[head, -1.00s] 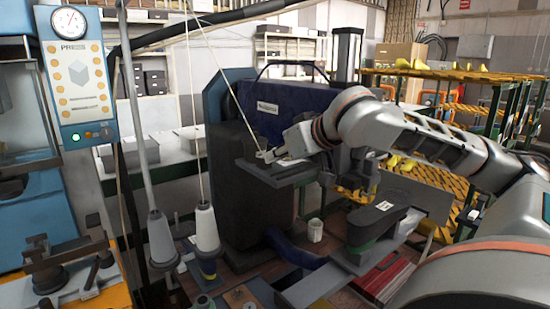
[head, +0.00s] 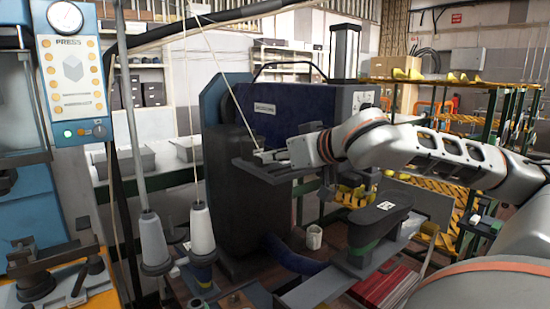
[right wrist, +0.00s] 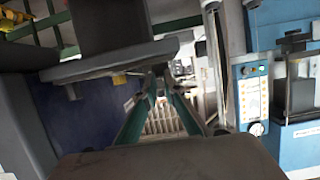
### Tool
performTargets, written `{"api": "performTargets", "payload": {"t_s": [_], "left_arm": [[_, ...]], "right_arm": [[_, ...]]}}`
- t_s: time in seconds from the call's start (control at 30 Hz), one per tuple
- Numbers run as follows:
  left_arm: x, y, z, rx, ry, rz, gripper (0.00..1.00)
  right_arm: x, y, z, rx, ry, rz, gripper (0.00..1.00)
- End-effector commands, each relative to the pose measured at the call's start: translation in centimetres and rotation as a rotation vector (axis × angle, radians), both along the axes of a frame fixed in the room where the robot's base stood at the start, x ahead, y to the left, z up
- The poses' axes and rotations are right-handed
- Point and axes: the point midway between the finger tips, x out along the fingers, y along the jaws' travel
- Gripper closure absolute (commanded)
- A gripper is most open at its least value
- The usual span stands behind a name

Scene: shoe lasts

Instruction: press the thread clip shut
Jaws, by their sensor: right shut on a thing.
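The thread clip (head: 257,154) shows as a small pale piece at the left edge of the dark machine's flat ledge, where a thin thread comes down to it. My right gripper (head: 270,156) reaches in from the right, low over the ledge, with its tips at the clip. It is shut on the clip; the jaws hide most of it. In the right wrist view the teal-padded fingers (right wrist: 156,84) run forward and converge beside the ledge; the clip cannot be made out clearly there. My left gripper is not in view.
The dark machine (head: 230,190) stands directly below and behind the gripper. Two thread cones (head: 202,232) on stands are at the lower left. A blue press panel (head: 75,85) is at the far left.

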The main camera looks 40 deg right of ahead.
Motion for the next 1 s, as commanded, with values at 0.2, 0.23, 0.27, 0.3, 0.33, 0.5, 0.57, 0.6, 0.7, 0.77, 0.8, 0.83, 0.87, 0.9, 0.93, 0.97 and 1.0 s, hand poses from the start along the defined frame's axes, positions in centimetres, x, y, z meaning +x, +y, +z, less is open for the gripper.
{"api": "performTargets", "payload": {"t_s": [0.2,0.23,0.27,0.3,0.33,0.5,0.57,0.6,0.7,0.77,0.8,0.83,0.87,0.9,0.93,0.97,1.0], "left_arm": [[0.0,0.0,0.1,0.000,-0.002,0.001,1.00],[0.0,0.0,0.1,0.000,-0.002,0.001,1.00],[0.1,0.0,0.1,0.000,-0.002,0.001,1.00],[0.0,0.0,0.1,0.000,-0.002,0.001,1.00],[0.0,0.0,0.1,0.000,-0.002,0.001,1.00],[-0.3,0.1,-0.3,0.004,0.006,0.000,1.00],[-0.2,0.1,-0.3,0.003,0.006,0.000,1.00],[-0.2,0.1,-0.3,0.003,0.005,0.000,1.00],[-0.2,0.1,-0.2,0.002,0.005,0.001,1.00],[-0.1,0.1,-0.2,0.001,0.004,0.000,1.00],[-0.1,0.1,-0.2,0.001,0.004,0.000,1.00],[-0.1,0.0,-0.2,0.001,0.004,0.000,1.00],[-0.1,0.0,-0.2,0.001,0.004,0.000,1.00],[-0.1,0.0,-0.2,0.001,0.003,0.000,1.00],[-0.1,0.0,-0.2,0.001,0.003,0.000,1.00],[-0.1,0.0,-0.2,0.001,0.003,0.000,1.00],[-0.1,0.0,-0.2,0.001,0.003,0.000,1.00]], "right_arm": [[0.0,0.1,-0.2,0.002,0.005,0.002,0.74],[0.0,0.1,-0.2,0.001,0.004,0.003,0.74],[0.0,0.1,-0.2,0.001,0.004,0.002,0.74],[0.0,0.1,-0.2,0.001,0.004,0.002,0.74],[0.0,0.1,-0.2,0.001,0.003,0.002,0.74],[0.0,0.0,0.1,0.000,0.001,0.001,0.74],[0.1,0.1,0.5,0.001,-0.001,0.001,0.74],[0.1,0.1,0.8,0.002,0.000,0.000,0.74],[0.1,0.1,2.2,0.002,-0.002,0.001,0.74],[0.1,0.2,3.2,0.005,-0.003,0.003,0.74],[0.1,0.2,4.0,0.006,-0.004,0.003,0.74],[0.1,0.2,4.5,0.006,-0.004,0.004,0.74],[0.1,0.2,5.0,0.006,-0.002,0.005,0.74],[0.1,0.2,5.6,0.007,-0.002,0.005,0.74],[0.1,0.2,6.0,0.007,-0.003,0.005,0.74],[0.1,0.2,6.5,0.006,-0.003,0.005,0.74],[0.1,0.3,6.9,0.006,-0.002,0.005,0.74]]}}
